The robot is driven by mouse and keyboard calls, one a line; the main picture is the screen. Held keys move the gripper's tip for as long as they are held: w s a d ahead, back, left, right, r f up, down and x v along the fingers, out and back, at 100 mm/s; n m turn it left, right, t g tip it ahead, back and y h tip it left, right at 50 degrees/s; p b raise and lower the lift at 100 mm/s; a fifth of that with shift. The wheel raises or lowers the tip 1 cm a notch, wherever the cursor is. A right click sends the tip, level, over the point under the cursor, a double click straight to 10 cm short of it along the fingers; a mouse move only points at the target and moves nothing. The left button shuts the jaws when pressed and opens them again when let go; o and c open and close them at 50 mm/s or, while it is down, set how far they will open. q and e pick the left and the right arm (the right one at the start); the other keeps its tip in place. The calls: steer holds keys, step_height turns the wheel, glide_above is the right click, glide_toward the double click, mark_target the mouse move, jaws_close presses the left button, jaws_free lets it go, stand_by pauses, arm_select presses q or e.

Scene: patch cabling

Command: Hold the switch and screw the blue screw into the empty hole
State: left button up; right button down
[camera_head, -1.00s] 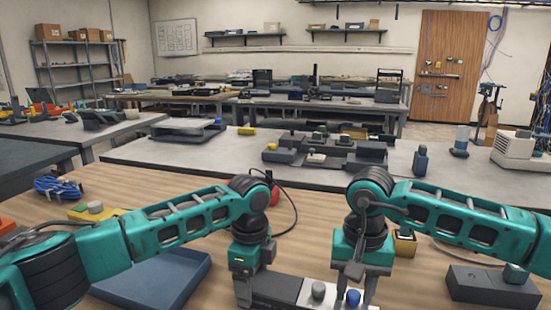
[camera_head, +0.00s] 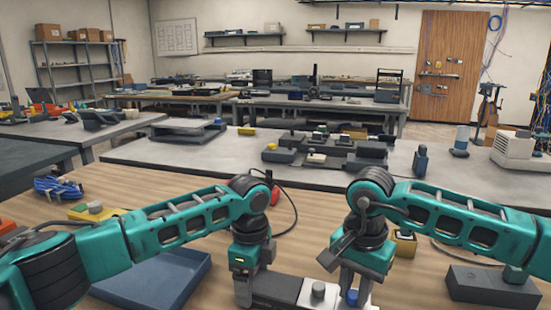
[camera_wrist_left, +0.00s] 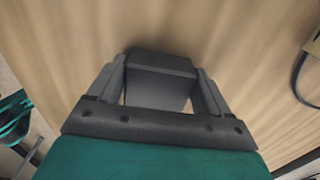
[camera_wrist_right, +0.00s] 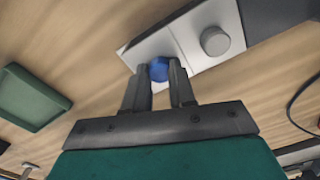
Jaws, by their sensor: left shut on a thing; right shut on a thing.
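The switch (camera_head: 279,291) lies on the wooden table at the bottom of the head view, a dark body with a light metal plate at its right end. My left gripper (camera_wrist_left: 160,75) is shut on the dark body. A grey round knob (camera_wrist_right: 214,41) stands on the plate. The blue screw (camera_wrist_right: 158,69) is at the plate beside the knob, and my right gripper (camera_wrist_right: 161,72) is shut on it from above. It also shows in the head view (camera_head: 352,298), partly covered by the fingers. The hole under the screw is hidden.
A blue tray (camera_head: 155,282) is left of the switch. A dark box (camera_head: 493,288) stands at the right, and a small yellow-and-black holder (camera_head: 404,243) behind my right gripper. A blue cable coil (camera_head: 58,188) lies far left. The table's middle is mostly clear.

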steer(key=m, duration=0.5)
stand_by(0.3)
steer(key=m, duration=0.5)
stand_by(0.4)
steer(key=m, duration=0.5)
steer(key=shift+s, duration=0.1)
